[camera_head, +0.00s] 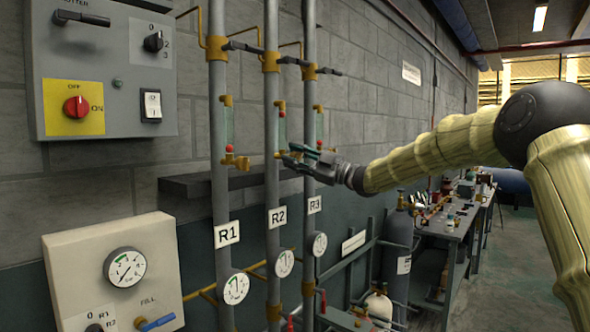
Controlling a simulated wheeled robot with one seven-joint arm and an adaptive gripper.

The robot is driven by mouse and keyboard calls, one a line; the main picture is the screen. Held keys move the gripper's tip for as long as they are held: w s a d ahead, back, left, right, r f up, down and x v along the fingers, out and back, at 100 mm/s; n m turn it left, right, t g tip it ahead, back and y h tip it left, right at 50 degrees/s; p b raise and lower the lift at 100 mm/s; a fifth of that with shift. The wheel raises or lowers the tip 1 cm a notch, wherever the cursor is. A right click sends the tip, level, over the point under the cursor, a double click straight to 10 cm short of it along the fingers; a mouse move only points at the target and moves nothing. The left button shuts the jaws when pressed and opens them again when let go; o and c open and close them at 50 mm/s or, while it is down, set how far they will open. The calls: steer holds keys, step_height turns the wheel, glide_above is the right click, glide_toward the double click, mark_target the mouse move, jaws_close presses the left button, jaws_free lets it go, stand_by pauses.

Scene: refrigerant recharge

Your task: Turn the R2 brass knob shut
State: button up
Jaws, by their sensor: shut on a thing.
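The R2 pipe is the middle of three grey upright pipes, marked by the R2 label (277,217). The exact contact and the knob's turn angle are too small to tell.
The R1 pipe (220,190) with its own brass knob (237,161) stands to the left, and the R3 pipe (310,237) stands close to the right. A grey control box (105,20) and a gauge panel (85,240) are at the left. A gas cylinder (397,240) stands below my arm.

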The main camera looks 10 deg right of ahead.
steer(key=n+g+b, duration=0.1)
steer(key=n, duration=0.1)
steer(key=n+g+b, duration=0.1)
steer(key=n+b, duration=0.1)
steer(key=n, duration=0.1)
steer(key=shift+f+b, duration=0.2)
steer(key=shift+b, duration=0.1)
steer(key=shift+r+n+g+h+b, duration=0.1)
steer(key=shift+n+g+h+b, duration=0.25)
steer(key=shift+n+b, duration=0.55)
steer(key=shift+n+g+h+b, duration=0.25)
steer(key=shift+n+h+b, duration=0.2)
steer(key=shift+n, duration=0.85)
steer(key=o, duration=1)
steer(key=shift+d, duration=0.1)
steer(key=v, duration=1.2)
